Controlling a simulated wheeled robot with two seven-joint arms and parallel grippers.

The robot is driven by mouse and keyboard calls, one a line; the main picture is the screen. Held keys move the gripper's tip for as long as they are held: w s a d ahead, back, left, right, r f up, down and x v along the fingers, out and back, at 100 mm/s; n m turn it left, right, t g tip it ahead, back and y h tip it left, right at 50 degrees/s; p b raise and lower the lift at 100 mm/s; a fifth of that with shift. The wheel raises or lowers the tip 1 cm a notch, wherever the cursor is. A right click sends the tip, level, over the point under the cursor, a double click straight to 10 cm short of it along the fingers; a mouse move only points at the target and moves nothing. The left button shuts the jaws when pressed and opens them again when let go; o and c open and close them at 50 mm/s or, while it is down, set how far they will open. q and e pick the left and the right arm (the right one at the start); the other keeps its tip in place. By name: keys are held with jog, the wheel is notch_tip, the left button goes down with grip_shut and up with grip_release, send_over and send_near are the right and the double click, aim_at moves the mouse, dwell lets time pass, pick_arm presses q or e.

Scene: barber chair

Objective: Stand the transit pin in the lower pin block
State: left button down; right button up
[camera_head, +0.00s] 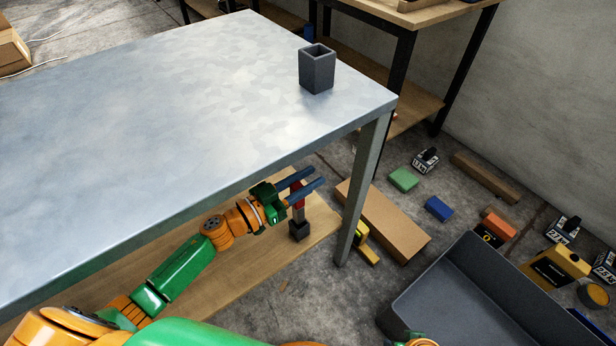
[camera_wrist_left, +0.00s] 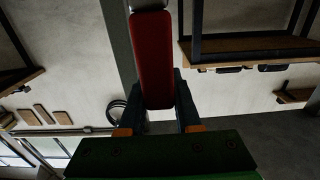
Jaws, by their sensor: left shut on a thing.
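The transit pin, red with a grey lower part, shows in the head view (camera_head: 298,213) and between my fingers in the left wrist view (camera_wrist_left: 155,70). My left gripper (camera_head: 316,177), with blue fingers, reaches below the tabletop level and is shut on the pin's red part. The pin looks about upright. A small dark block (camera_head: 299,231), which looks like the lower pin block, sits on the wooden lower shelf (camera_head: 262,262) directly under the pin. I cannot tell whether the pin's lower end is inside it or just above.
A table leg (camera_head: 363,190) is right of the gripper. A cardboard box (camera_head: 385,222), a grey bin (camera_head: 470,275) and several small items lie on the floor.

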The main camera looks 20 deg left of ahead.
aim_at(298, 205)
dwell(0.4)
pick_arm(q)
notch_tip(298, 205, down, 6)
jog(key=b, duration=0.4)
jog(key=shift+f, duration=0.15)
dwell(2.0)
jog(key=c, duration=0.5)
grip_release()
jog(key=p+v, duration=0.1)
jog(key=v, duration=0.6)
jog(key=shift+s, duration=0.1)
